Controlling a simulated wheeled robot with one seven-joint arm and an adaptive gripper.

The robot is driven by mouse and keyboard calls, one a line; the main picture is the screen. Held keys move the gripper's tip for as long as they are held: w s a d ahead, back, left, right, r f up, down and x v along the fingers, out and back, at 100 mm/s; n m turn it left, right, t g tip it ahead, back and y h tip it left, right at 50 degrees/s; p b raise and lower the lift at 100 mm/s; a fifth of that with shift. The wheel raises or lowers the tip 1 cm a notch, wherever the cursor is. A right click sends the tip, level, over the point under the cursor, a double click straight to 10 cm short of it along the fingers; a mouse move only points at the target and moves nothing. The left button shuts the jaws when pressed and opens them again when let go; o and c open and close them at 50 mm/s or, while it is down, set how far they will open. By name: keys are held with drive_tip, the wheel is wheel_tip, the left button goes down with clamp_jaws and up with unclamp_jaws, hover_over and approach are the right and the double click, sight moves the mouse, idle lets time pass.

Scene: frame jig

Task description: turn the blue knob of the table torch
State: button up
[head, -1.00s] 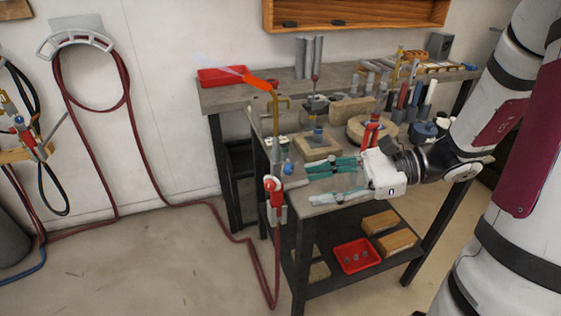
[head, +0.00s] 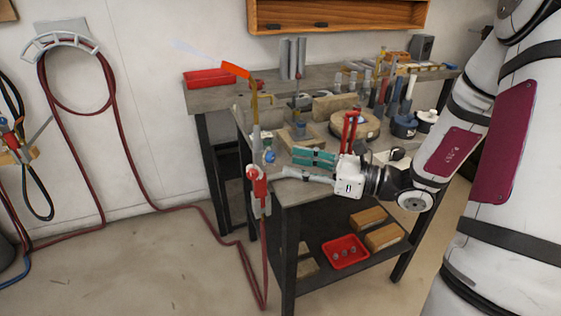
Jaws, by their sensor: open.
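The table torch (head: 257,183) stands upright at the left front edge of the workbench, with a red body and a brass upper tube. Its small blue knob (head: 270,157) faces right. My gripper (head: 293,165) reaches in from the right, with teal finger pads pointing left at the knob. The fingers are apart and empty. The fingertips are a short way right of the knob, with a visible gap between them. The exact depth between fingertips and knob is hard to tell.
An orange flame-like shape (head: 236,69) is at the torch's top left, near a red tray (head: 208,77). Wooden blocks and tools crowd the workbench behind my gripper. A red hose (head: 140,170) runs from the wall to the torch.

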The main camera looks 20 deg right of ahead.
sight(274, 158)
drive_tip(key=shift+x, duration=2.35)
clamp_jaws()
